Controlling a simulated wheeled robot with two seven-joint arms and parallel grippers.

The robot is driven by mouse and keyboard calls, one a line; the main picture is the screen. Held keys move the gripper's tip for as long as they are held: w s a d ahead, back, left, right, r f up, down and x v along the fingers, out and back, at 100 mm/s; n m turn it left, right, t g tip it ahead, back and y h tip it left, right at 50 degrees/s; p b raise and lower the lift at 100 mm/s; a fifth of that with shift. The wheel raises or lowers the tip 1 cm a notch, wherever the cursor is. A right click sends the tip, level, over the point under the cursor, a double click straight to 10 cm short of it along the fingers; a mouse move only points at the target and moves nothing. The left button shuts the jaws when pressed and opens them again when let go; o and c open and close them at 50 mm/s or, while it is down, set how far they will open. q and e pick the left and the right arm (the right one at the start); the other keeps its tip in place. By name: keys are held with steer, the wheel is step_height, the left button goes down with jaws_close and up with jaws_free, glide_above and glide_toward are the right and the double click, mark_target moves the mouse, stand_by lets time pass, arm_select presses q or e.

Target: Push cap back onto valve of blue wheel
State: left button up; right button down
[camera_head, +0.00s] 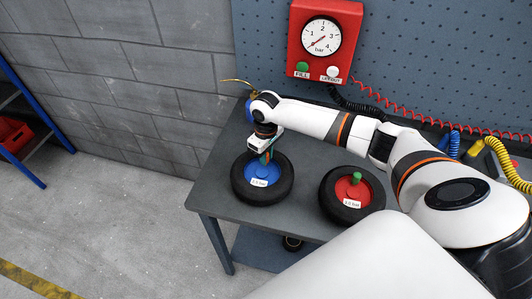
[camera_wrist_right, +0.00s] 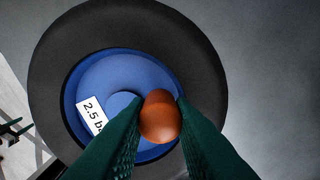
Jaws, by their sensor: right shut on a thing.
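The blue wheel (camera_head: 284,182), a black tyre with a blue hub and a "2.5 bar" label, lies flat on the left part of the bench. It fills much of the wrist view (camera_wrist_right: 200,62). My right gripper (camera_head: 266,158) points down over the hub; its green fingers (camera_wrist_right: 158,120) are shut on an orange-brown cap (camera_wrist_right: 160,117). The cap shows over the right side of the blue hub. The valve is hidden, so I cannot tell whether the cap touches it.
A red wheel (camera_head: 371,192) with a green cap (camera_head: 356,177) lies to the right on the grey bench (camera_head: 218,190). A red gauge box (camera_head: 322,40) with FILL and a second button hangs on the pegboard. Coiled hoses run at the back right. The bench's left edge is close to the blue wheel.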

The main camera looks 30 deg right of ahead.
steer(key=shift+f, duration=0.35)
steer(key=c, duration=1.3)
jaws_free()
steer(key=shift+o, duration=0.7)
steer(key=shift+r, duration=0.15)
steer(key=shift+d, duration=0.1)
